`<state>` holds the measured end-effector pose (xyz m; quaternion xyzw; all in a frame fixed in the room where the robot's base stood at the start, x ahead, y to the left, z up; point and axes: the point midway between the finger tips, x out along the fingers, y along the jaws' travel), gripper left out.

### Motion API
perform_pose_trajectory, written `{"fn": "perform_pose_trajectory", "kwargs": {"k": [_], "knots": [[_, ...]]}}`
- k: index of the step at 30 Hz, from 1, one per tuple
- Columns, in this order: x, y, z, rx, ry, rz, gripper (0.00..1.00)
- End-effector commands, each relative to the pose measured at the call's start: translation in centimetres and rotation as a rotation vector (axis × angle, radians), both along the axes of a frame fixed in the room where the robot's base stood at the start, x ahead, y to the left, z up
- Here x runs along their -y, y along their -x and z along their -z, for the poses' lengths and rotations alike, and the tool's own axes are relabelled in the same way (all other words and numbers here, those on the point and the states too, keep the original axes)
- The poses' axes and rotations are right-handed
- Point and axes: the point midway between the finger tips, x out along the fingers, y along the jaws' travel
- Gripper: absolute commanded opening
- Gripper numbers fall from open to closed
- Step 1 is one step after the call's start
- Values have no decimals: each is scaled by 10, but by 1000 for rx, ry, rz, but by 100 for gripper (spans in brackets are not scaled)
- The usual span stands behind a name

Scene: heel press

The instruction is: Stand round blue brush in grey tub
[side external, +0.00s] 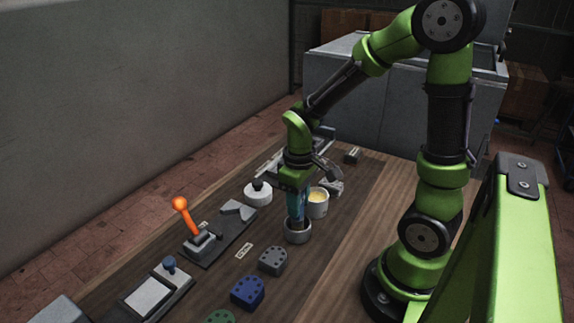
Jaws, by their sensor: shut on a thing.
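The round blue brush (296,204) is upright below my gripper, its lower end inside the mouth of the grey tub (298,236). Whether the brush touches the tub's bottom is hidden by the tub wall. My gripper (294,187) is directly above the tub, pointing down, and is shut on the upper part of the brush. The fingertips are small and dark in this view. The tub stands on the wooden bench.
A pale cup with yellowish contents (317,203) stands close behind the tub. An orange-handled lever press (188,222), a grey block (272,261) and a blue block (248,292) are nearer.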

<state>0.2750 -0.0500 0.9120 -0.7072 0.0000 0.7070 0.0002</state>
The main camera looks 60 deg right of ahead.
Motion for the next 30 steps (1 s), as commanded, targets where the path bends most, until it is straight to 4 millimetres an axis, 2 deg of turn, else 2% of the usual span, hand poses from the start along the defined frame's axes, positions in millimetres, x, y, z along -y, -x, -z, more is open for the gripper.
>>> {"fn": "perform_pose_trajectory", "kwargs": {"k": [7,8,12,23,26,30], "knots": [[0,0,4,-1,0,-1,3],[0,0,3,0,0,-1,38],[0,0,3,0,0,-1,59],[0,0,-3,2,0,0,59],[0,-1,-16,6,1,-1,59],[1,-2,-45,9,2,-1,59]]}}
